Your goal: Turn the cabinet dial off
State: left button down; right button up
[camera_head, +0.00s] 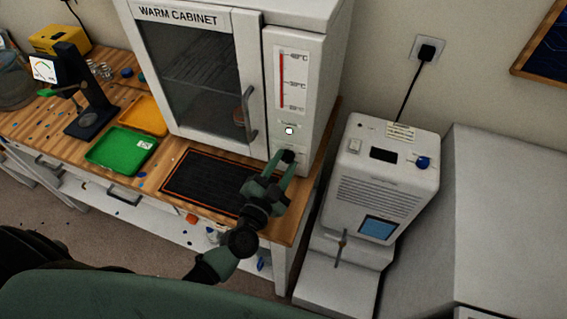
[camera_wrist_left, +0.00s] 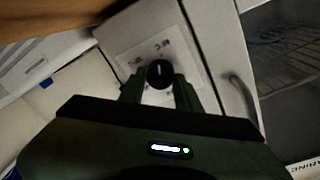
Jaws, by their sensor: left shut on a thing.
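The warm cabinet (camera_head: 253,38) is a white box with a glass door, shut, at the back of the wooden bench. Its black dial (camera_wrist_left: 160,73) sits low on the right front panel, with a pale label around it and a white pointer mark. My left gripper (camera_head: 287,160) is at that panel, shut on the dial. In the left wrist view the two green fingers (camera_wrist_left: 160,92) stand on either side of the dial. In the head view the fingers partly cover the dial. The label's words are too blurred to read. My right gripper is not in view.
A black mat (camera_head: 207,183) with an orange border lies before the cabinet. Green (camera_head: 120,152) and orange (camera_head: 144,115) trays and a dark stand (camera_head: 88,118) are to the left. A white machine (camera_head: 378,170) stands right of the bench. The door handle (camera_head: 252,128) is close to the dial panel.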

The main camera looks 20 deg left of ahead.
pick_arm(q)
jog(key=n, duration=0.4)
jog(key=shift+n, duration=0.4)
jog(key=n, duration=0.3)
jog(key=n+t+b, duration=0.1)
jog(key=n, duration=0.1)
jog(key=shift+f+n+y, duration=0.15)
jog(key=shift+n+y, duration=0.15)
jog(key=shift+n, duration=0.1)
jog(key=n+b, duration=0.1)
jog(key=n, duration=0.5)
jog(key=shift+a+y, duration=0.1)
jog(key=shift+y, duration=0.2)
jog(key=n+y, duration=0.1)
jog(key=n, duration=0.5)
jog(key=shift+f+b, duration=0.1)
jog(key=shift+b, duration=0.25)
jog(key=n, duration=0.5)
jog(key=shift+n+y+b, duration=0.3)
jog(key=shift+n+b, duration=0.05)
jog(key=shift+n, duration=0.05)
jog(key=n, duration=0.4)
jog(key=shift+n, duration=0.3)
jog(key=n+g, duration=0.1)
jog(key=n, duration=0.4)
jog(key=shift+d+n, duration=0.2)
jog(key=shift+n, duration=2.3)
